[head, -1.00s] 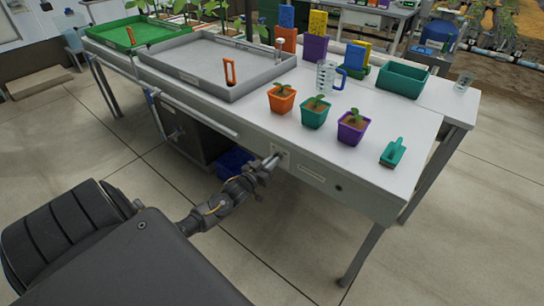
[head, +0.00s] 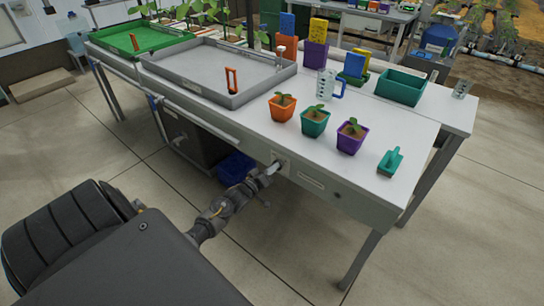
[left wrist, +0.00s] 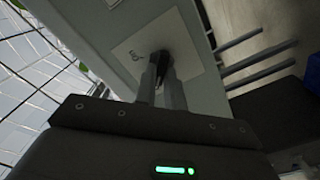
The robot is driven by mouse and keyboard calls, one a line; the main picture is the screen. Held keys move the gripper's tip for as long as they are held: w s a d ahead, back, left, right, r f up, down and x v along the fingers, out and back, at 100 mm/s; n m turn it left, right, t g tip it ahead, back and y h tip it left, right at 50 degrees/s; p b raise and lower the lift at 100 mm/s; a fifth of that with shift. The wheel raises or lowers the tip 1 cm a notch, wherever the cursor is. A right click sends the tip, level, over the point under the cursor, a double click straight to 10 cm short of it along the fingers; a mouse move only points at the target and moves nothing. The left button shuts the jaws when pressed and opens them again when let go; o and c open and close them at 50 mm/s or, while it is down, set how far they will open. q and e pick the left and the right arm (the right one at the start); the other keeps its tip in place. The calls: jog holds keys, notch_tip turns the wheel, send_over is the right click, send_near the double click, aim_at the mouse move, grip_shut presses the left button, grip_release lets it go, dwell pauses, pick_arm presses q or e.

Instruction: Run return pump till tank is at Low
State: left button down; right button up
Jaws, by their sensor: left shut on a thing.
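A pale switch plate (head: 283,160) sits on the front face of the white bench (head: 400,140). My left gripper (head: 273,168) reaches up to it from the lower left. In the left wrist view, the plate (left wrist: 190,35) has a small dark mark, and my left gripper's fingers (left wrist: 161,85) are closed on a dark knob (left wrist: 161,60) at its middle. The fingers hide much of the knob, so its setting cannot be read. A dark box-like unit (head: 200,145) stands under the bench. No tank level marking is readable. My right gripper is not in view.
A blue bin (head: 237,166) is below. Floor in front is clear.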

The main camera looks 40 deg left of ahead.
pick_arm(q)
jog(key=shift+a+r, duration=0.1)
dwell(0.3)
jog(key=c, duration=1.5)
grip_release()
jog(key=shift+s, duration=0.1)
jog(key=s, duration=1)
jog(key=shift+s, duration=0.3)
